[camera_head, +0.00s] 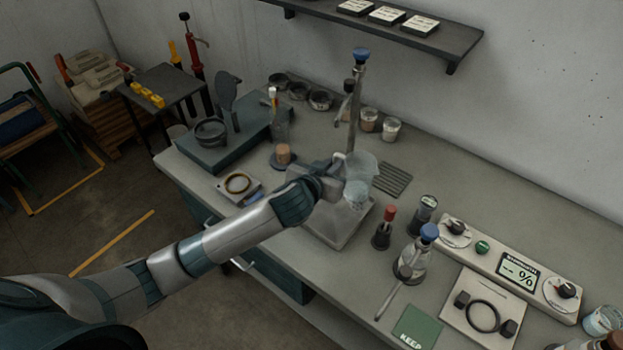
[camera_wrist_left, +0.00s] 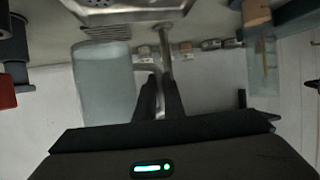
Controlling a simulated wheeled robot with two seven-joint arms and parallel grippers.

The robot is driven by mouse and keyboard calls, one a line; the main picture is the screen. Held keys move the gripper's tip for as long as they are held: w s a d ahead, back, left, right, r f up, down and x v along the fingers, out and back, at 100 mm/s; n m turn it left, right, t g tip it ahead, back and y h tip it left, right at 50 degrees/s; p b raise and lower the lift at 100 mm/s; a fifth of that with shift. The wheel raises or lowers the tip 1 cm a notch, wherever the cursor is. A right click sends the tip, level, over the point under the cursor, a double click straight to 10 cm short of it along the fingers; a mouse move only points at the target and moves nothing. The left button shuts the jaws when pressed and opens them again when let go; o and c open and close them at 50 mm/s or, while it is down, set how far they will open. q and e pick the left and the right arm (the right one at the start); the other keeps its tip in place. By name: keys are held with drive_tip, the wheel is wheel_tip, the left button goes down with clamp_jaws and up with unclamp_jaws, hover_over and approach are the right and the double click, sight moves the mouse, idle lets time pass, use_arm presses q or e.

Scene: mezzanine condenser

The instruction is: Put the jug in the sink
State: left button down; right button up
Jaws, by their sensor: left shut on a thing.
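The clear jug (camera_head: 361,168) is over the far part of the sink, near the tap (camera_head: 348,112). My left gripper (camera_head: 336,181) is shut on the jug's side, apparently at its handle. In the left wrist view the pale, see-through jug (camera_wrist_left: 104,82) is beside the two closed-in fingers (camera_wrist_left: 160,97). The metal sink (camera_head: 334,228) is set in the counter below the gripper, partly hidden by my arm; its edge also shows at the top of the wrist view (camera_wrist_left: 130,14). Whether the jug touches the sink floor cannot be told. My right gripper is not in view.
A red-capped bottle (camera_head: 384,230) and a blue-stoppered flask (camera_head: 413,258) stand right of the sink. A cork-topped vessel (camera_head: 283,155) stands left. Ribbed drain grooves (camera_head: 392,179) lie just right of the jug. A shelf (camera_head: 410,32) hangs above.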

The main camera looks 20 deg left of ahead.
use_arm(q)
drive_tip(key=s+a+f+p, duration=0.1)
drive_tip(key=a+f+p, duration=0.1)
drive_tip(key=a, duration=0.4)
drive_tip(key=shift+f, duration=0.9)
drive_tip(key=shift+a+f+p, duration=0.1)
drive_tip(key=shift+f+p, duration=0.75)
drive_tip(key=shift+f, duration=1.1)
drive_tip(key=shift+f, duration=0.15)
